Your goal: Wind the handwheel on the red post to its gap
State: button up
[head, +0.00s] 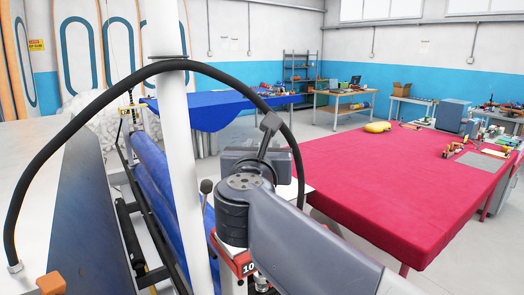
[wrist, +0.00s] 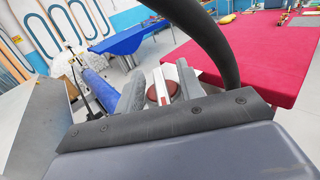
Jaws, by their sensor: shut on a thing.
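In the wrist view, the two grey fingers of my gripper (wrist: 160,90) point away from the camera. Between them show a white bar with a red stripe (wrist: 161,84) and a dark red round part (wrist: 154,95), which seem to belong to the handwheel and its post. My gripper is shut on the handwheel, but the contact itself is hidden. In the head view, a red piece marked 10 (head: 247,266) shows below my wrist, likely part of the red post. My arm hides most of the post, the wheel rim and its gap.
A large red-covered table (head: 400,185) stands to the right, with a yellow object (head: 377,127) on it. A blue-covered table (head: 215,108) is behind. A blue roll (head: 160,185) lies on a dark frame at the left. Open floor shows between the tables.

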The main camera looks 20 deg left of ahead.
jog(key=shift+r+m+h, duration=0.2)
jog(key=shift+m+h, duration=0.3)
jog(key=shift+h, duration=0.3)
dwell(0.6)
jog(key=o, duration=1)
jog(key=shift+f, duration=0.15)
jog(key=s+b, duration=0.1)
jog(key=s, duration=0.2)
jog(key=s+b, duration=0.1)
jog(key=s, duration=0.3)
jog(key=s+b, duration=0.1)
jog(key=s, duration=0.3)
jog(key=shift+d+b, duration=0.3)
jog(key=shift+d, duration=0.05)
jog(key=shift+w, duration=0.1)
